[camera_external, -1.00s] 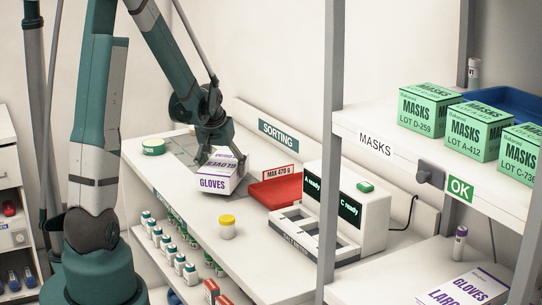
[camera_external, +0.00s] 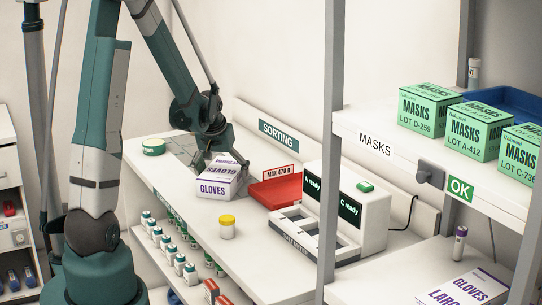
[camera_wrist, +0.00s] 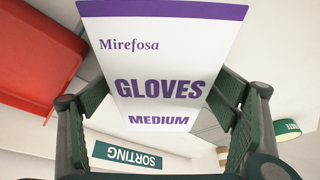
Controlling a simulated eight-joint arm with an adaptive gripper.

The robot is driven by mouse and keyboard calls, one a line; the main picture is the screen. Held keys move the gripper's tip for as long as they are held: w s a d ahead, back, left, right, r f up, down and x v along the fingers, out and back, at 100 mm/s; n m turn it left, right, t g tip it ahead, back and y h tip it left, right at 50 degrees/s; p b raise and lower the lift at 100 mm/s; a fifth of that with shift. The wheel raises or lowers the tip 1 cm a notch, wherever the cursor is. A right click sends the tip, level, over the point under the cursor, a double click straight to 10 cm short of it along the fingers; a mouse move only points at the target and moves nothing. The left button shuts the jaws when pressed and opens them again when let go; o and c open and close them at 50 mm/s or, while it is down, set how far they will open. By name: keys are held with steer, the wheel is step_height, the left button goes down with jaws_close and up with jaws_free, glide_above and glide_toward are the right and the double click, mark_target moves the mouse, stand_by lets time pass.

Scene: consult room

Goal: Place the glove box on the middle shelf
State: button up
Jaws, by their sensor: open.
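The white and purple glove box (camera_external: 216,187) is on the counter, left of the red tray. In the wrist view the box (camera_wrist: 160,65) reads GLOVES MEDIUM and lies between my fingers. My gripper (camera_external: 212,160) is open and reaches down over the box from behind; its two fingers (camera_wrist: 160,125) stand either side of the box's near end. Whether either finger touches it is unclear. At the right, a shelf unit shows a shelf labelled MASKS (camera_external: 385,128) and a lower shelf (camera_external: 385,283) carrying a GLOVES LARGE box (camera_external: 465,289). Which is the middle one cannot be told.
A red tray (camera_external: 275,192) and a white meter (camera_external: 345,215) stand right of the box. A yellow-lidded jar (camera_external: 227,229) is in front. Several green mask boxes (camera_external: 428,112) fill the masks shelf's front. A grey upright (camera_external: 330,150) stands between counter and shelves.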

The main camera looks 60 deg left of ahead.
steer(key=shift+r, duration=0.2)
steer(key=shift+p+v, duration=1.25)
steer(key=shift+v, duration=4.7)
steer(key=shift+d, duration=0.1)
steer(key=s+d+r+m+t+h, duration=0.15)
steer(key=d+r, duration=0.35)
steer(key=d, duration=0.6)
steer(key=d+r+m+t+y, duration=0.1)
steer(key=d+r+m, duration=0.25)
steer(key=d, duration=0.85)
steer(key=s+d+r+m+h, duration=0.1)
steer(key=s+d+m, duration=0.1)
steer(key=s+d, duration=0.3)
steer(key=s+d+r+m+t+h, duration=0.1)
steer(key=s+d, duration=0.4)
steer(key=d, duration=0.8)
steer(key=shift+s+d+r+m+h, duration=0.25)
steer(key=shift+d+r+m+h, duration=0.1)
steer(key=shift+r+m, duration=0.15)
steer(key=shift+o, duration=0.4)
steer(key=shift+w+a, duration=0.1)
steer(key=shift+a, duration=0.05)
